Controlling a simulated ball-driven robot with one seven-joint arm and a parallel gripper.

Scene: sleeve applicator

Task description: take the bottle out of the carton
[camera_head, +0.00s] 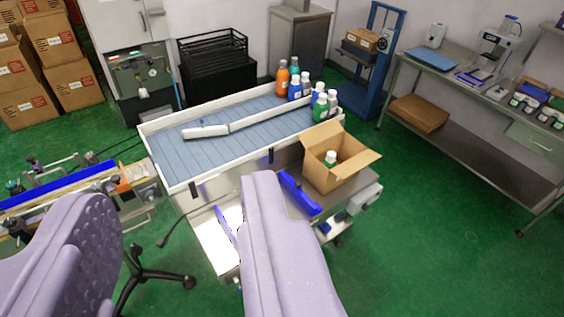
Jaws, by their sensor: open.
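An open cardboard carton (321,178) stands with its flaps spread on a small bench right of centre. One bottle (331,158) shows inside it, with a white cap and a little green body; its lower part is hidden by the carton wall. My gripper (178,190) is open, its two lavender fingers large in the foreground, one at lower left and one at lower centre. The gap between them holds nothing. The carton lies beyond and to the right of the right finger, apart from it.
A white-framed conveyor table (165,155) stands behind, with several orange, blue and green bottles (295,80) at its far right end. A blue bracket (300,193) sits left of the carton. A black wheeled base (160,277) stands below. Green floor at right is clear before a workbench (470,95).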

